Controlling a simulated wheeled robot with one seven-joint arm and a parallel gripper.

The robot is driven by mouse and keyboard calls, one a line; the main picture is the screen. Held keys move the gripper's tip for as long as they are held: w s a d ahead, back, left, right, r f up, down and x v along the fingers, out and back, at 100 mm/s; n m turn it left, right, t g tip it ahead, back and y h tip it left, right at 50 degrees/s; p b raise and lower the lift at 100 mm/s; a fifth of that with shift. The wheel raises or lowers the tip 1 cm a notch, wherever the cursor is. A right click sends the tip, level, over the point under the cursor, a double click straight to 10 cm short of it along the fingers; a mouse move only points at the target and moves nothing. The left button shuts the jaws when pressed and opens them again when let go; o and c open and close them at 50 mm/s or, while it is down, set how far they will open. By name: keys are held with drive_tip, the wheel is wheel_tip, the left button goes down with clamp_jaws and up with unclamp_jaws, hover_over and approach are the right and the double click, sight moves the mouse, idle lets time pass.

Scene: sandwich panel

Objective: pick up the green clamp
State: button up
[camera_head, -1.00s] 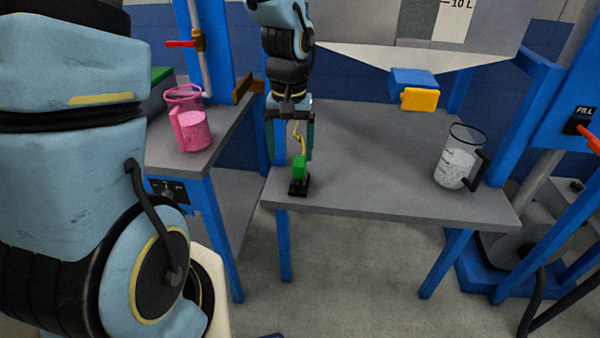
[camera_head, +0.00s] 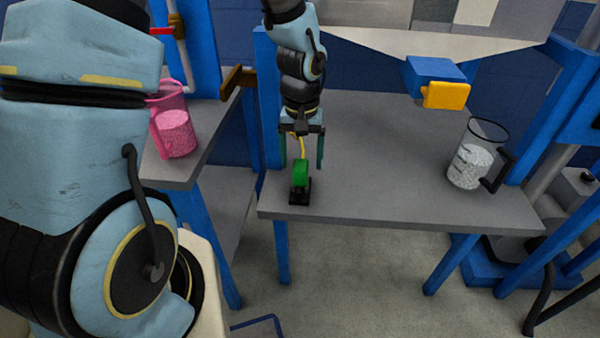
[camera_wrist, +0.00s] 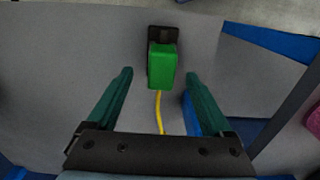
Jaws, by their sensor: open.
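The green clamp (camera_head: 301,174) stands on its black base near the front left edge of the grey table. A yellow strip or cable runs from it toward my gripper. My gripper (camera_head: 302,164) points down just behind and above the clamp. In the wrist view, the green clamp (camera_wrist: 162,66) lies ahead, between the lines of the two dark green fingers. The gripper (camera_wrist: 159,80) is open, with a finger on each side and nothing between the tips but the near end of the clamp or the gap before it; contact cannot be told.
The grey table (camera_head: 400,205) is mostly bare in the middle. A clear jug with white grains (camera_head: 468,168) stands at its right. A pink jug (camera_head: 174,132) stands on the left side table. A blue and yellow block (camera_head: 446,95) hangs above the table's back.

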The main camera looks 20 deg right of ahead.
sight(300, 175)
drive_tip(key=shift+s+a+f+p, duration=0.1)
drive_tip(key=shift+f+p, duration=0.15)
drive_tip(key=shift+f, duration=1.1)
drive_tip(key=shift+s+a+f+p, duration=0.1)
drive_tip(key=shift+f+p, duration=0.1)
drive_tip(key=shift+f, duration=1.15)
clamp_jaws()
